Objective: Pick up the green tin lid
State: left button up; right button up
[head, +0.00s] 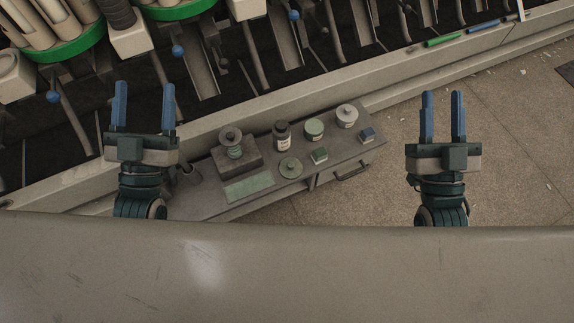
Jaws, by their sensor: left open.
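The green tin lid (290,167), a round, flat piece with a small knob, lies on the grey bench (210,205), towards its front. A round green tin (314,129) stands behind it and to the right. My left gripper (144,98) is open and empty, up and to the left of the lid, in front of the machine. My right gripper (442,105) is open and empty, to the right of the bench over the floor. Neither gripper touches the lid.
Near the lid are a dark bottle (282,136), a small green box (319,155), a spool on a grey block (236,155) and a green mat (249,187). The machine rail (210,123) runs behind.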

aim_at(289, 167)
jog(key=k+j+z, duration=0.1)
jog(key=j+z, duration=0.15)
jog(key=z, duration=0.2)
jog(key=k+j+z, duration=0.1)
jog(key=z, duration=0.3)
jog(key=j, duration=0.1)
